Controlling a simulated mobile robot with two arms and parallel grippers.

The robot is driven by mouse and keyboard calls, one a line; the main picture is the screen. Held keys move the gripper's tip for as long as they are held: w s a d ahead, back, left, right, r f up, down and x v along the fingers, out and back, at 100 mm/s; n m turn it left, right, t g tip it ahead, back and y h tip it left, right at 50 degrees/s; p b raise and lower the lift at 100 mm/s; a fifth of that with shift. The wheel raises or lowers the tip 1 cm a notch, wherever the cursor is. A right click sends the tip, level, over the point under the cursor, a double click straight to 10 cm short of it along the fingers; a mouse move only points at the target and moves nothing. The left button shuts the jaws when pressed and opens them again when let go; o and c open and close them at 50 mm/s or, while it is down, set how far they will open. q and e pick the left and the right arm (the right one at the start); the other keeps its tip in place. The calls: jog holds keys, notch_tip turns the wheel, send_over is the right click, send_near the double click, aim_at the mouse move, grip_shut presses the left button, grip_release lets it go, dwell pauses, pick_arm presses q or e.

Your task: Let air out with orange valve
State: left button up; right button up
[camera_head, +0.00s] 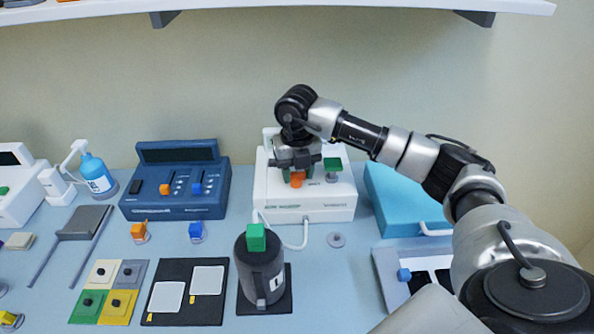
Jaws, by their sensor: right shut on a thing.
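A white unit (320,203) stands at the back of the table, below the shelf. The orange valve (297,181) is on its front, partly hidden from above by my gripper. My right gripper (296,168) points down over the unit and is shut on the orange valve. A green knob (333,164) on a grey base stands just right of the gripper on the same unit. A white tube (304,233) runs from the unit toward a dark cylindrical cuff (261,276) with a green block (256,237) on top. My left gripper is out of view.
A teal box (405,200) stands to the right, under my right arm. Black pad with white patches (184,317) and coloured tiles lie at front left. A shelf (300,6) hangs above.

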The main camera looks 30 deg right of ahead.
aim_at(297, 172)
jog(key=shift+m, duration=0.3)
jog(key=o, duration=0.9)
jog(key=shift+r, duration=0.1)
notch_tip(297, 172, up, 11)
jog(key=shift+f+b, duration=0.15)
jog(key=shift+b, duration=0.55)
